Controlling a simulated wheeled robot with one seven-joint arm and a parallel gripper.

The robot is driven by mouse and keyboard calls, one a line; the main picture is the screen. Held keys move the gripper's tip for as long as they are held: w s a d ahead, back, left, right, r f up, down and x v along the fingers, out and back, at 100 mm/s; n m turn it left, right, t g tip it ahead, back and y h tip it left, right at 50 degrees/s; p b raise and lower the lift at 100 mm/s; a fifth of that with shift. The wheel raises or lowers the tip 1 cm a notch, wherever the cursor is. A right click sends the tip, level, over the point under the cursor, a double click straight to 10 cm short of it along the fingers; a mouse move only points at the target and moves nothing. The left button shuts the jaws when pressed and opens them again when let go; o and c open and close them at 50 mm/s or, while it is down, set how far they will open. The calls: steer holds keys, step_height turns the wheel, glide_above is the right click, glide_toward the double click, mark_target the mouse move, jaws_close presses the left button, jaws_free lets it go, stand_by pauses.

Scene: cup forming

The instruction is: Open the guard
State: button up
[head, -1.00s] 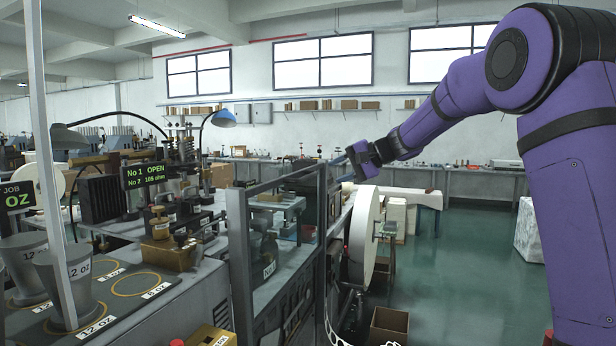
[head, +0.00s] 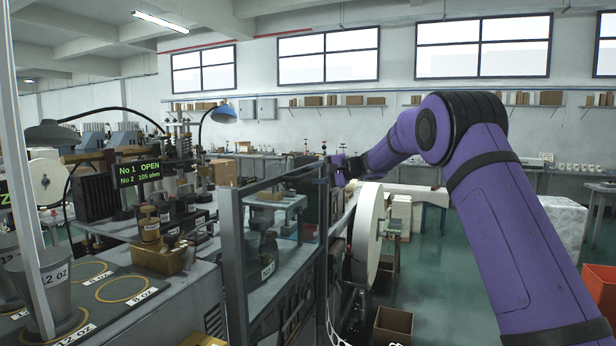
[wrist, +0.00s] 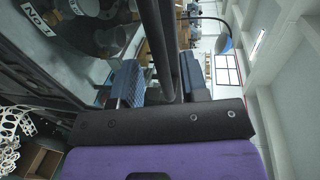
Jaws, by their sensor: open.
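The guard (head: 231,230) is a grey upright frame with a see-through panel, standing at the side of the machine in the middle of the head view. Its top rail slopes back to a far dark post. My gripper (head: 339,168) is beside the top of that far post. In the wrist view my gripper (wrist: 158,84) has its two fingers apart, with dark upright bars (wrist: 157,40) between them. I cannot tell whether the fingers touch the bars, or exactly which part of the guard these are.
A large pale wheel (head: 366,235) stands close to the right of the guard. An open brown box (head: 392,325) is on the floor below it. Cups (head: 42,285) and a marked board stand at the left.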

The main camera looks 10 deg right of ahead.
mark_target(310, 175)
steer(key=shift+x, duration=1.7)
steer(key=shift+s, duration=0.1)
jaws_close()
